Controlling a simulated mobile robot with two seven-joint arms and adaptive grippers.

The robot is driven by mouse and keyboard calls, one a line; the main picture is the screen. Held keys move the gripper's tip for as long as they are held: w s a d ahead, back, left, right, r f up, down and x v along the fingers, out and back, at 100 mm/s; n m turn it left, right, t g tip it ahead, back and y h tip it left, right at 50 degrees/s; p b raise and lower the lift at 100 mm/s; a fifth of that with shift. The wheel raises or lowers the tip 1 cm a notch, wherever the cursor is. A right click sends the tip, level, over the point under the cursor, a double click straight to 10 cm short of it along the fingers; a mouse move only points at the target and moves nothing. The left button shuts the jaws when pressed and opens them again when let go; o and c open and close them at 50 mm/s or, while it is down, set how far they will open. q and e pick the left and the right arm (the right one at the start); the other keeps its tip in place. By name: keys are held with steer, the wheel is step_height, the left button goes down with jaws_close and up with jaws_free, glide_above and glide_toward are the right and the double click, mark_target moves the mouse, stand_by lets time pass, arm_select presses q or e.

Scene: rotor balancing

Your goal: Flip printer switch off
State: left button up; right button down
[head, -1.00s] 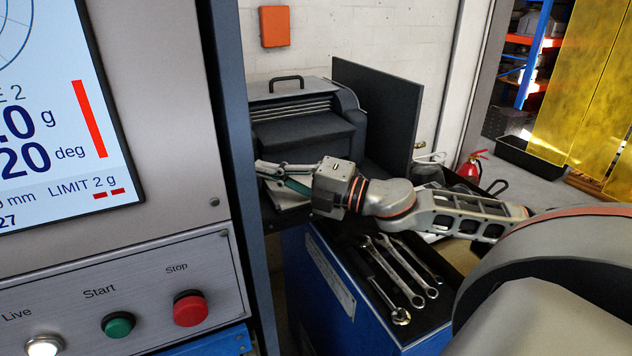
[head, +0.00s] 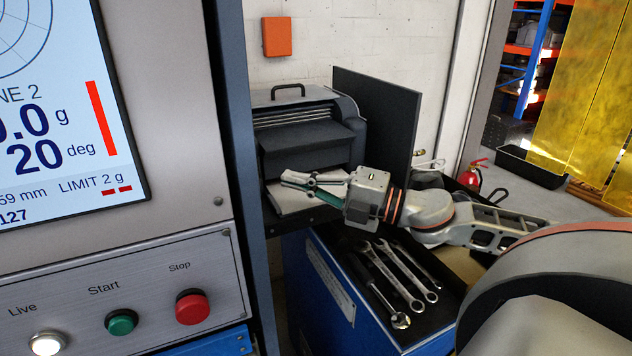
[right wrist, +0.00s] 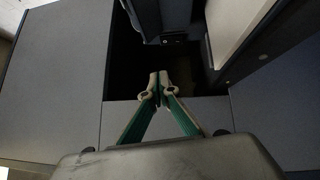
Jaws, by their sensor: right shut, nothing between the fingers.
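The printer (head: 306,143) is a dark grey box with a slotted top and a handle, standing on a dark shelf against the wall. A pale sheet or tray (head: 292,199) sticks out at its front. My right gripper (head: 284,180) is just in front of the printer, above this pale part, with its fingers pointing left. In the right wrist view its green-padded fingers (right wrist: 159,78) meet at the tips, with nothing between them. Dark grey panels and a dark gap lie ahead of the tips there. I cannot make out the power switch in either view. My left gripper is out of view.
A machine with a screen (head: 60,110) and a red Stop button (head: 192,307) fills the left. A dark upright panel (head: 378,125) stands right of the printer. Wrenches (head: 405,270) lie on the blue cabinet (head: 335,300) below my right arm.

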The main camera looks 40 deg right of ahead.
steer(key=shift+r+p+v, duration=0.15)
steer(key=shift+r+v, duration=0.05)
steer(key=shift+v, duration=0.8)
steer(key=shift+r+p+v, duration=0.15)
steer(key=shift+v, duration=0.9)
